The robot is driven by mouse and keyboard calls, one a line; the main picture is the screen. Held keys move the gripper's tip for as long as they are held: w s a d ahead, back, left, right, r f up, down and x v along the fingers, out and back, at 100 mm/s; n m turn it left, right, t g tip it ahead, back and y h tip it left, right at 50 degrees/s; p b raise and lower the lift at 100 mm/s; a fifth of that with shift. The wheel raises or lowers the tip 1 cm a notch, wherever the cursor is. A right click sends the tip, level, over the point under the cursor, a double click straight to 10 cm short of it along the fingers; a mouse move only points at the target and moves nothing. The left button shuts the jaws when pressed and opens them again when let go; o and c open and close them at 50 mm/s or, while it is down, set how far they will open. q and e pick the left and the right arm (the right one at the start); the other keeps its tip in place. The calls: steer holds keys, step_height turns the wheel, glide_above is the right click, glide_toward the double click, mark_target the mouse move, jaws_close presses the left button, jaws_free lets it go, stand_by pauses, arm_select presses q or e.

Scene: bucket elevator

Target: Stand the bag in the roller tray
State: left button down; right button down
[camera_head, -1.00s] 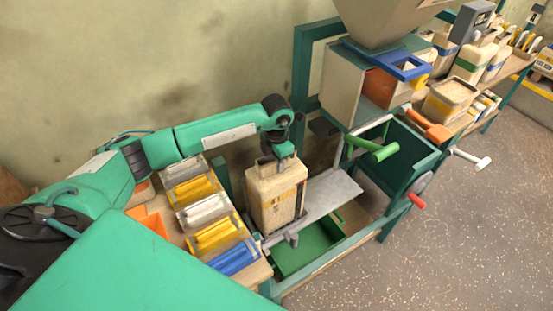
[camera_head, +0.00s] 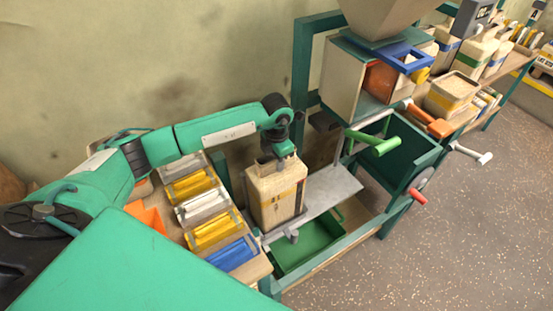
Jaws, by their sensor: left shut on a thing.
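A green tray (camera_head: 304,250) lies low in the frame below the plate. I cannot tell for sure which part is the roller tray, or whether the bag's base touches anything. My right gripper is not in view.
A green-framed machine with a hopper (camera_head: 388,18) stands behind and to the right. A green handle (camera_head: 374,143), an orange handle (camera_head: 428,121) and a red knob (camera_head: 417,196) stick out of it. White, yellow and blue packs (camera_head: 213,230) fill the left table. The floor at right is clear.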

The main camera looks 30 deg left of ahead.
arm_select(q)
steer(key=shift+f, duration=0.35)
steer(key=c, duration=1)
jaws_free()
steer(key=shift+o, duration=0.2)
steer(key=shift+b, duration=0.3)
